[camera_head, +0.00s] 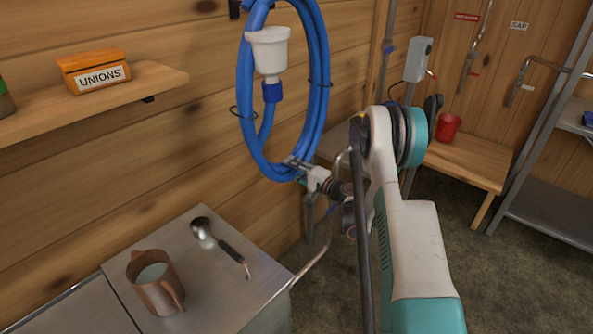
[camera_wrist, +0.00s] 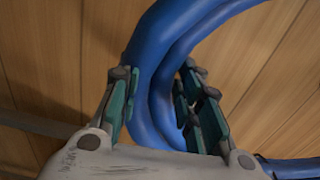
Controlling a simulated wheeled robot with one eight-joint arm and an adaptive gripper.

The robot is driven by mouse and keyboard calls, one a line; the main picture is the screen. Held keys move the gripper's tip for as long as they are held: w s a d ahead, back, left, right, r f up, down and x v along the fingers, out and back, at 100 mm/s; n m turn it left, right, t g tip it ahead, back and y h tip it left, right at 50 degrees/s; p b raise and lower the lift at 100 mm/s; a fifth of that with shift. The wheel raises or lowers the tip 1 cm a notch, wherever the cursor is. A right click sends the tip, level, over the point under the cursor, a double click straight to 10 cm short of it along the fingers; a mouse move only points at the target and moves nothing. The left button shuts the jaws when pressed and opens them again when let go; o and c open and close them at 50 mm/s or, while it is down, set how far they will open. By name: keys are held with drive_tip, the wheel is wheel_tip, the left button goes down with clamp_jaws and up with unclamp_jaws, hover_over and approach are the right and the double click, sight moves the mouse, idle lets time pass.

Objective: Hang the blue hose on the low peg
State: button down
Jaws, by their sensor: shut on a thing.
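The blue hose (camera_head: 246,95) is a tall coil in front of the plank wall, bound by thin dark ties. Its top runs out of the head view, so what is above it is hidden. A white funnel-like end (camera_head: 269,48) with a blue collar hangs inside the loop. My gripper (camera_head: 294,164) is shut on the bottom of the coil. In the wrist view, the teal-padded fingers (camera_wrist: 160,82) stand on both sides of the blue hose strands (camera_wrist: 150,110). A dark bracket (camera_head: 234,8) shows on the wall at the coil's upper left; I cannot tell whether it is the low peg.
A wooden shelf (camera_head: 150,80) with an orange UNIONS box (camera_head: 94,71) is at left. A metal worktop (camera_head: 225,285) below holds a brown pitcher (camera_head: 155,284) and a ladle (camera_head: 205,234). A bench (camera_head: 480,165) with a red cup (camera_head: 448,127) stands at right.

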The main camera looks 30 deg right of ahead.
drive_tip(key=x, duration=1.1)
idle(0.9)
idle(0.4)
drive_tip(key=shift+w+f, duration=0.1)
drive_tip(key=shift+f, duration=0.05)
drive_tip(key=f, duration=0.1)
drive_tip(key=w+f, duration=0.1)
drive_tip(key=shift+a+f, duration=0.2)
drive_tip(key=shift+f, duration=0.1)
idle(0.5)
drive_tip(key=c, duration=1.1)
unclamp_jaws()
